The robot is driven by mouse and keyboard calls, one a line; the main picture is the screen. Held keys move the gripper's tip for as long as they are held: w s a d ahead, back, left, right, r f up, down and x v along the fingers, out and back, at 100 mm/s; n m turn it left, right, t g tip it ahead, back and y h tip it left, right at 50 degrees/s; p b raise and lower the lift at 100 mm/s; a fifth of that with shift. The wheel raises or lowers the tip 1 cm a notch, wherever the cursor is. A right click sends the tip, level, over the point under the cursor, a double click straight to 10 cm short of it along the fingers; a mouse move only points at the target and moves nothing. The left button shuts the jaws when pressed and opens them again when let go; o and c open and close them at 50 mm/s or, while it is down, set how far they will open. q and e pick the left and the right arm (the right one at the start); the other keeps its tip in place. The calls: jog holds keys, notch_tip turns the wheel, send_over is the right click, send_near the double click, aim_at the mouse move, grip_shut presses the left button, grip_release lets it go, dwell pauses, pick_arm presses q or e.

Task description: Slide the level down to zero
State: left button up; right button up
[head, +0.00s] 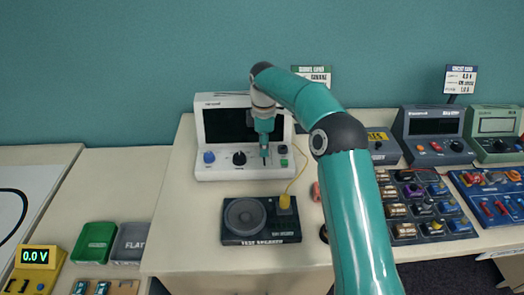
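A white instrument (228,173) with a dark screen (222,125) stands at the back of the middle table. Its front panel has a blue knob (209,157), a black knob (239,158) and small buttons at the right. My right gripper (265,150) points down in front of the panel, right of the black knob. It covers that part of the panel, so the level slider and its position cannot be made out. Whether the fingers touch the panel cannot be told, nor whether they are open or shut. My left gripper is out of view.
A black speaker unit (262,236) with a yellow plug (284,202) and cable sits in front of the instrument. Component trays (405,229) and grey instruments (433,160) fill the right. A yellow meter (36,271) reads 0.0 V at lower left.

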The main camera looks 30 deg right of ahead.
jog(key=shift+f, duration=0.85)
grip_shut()
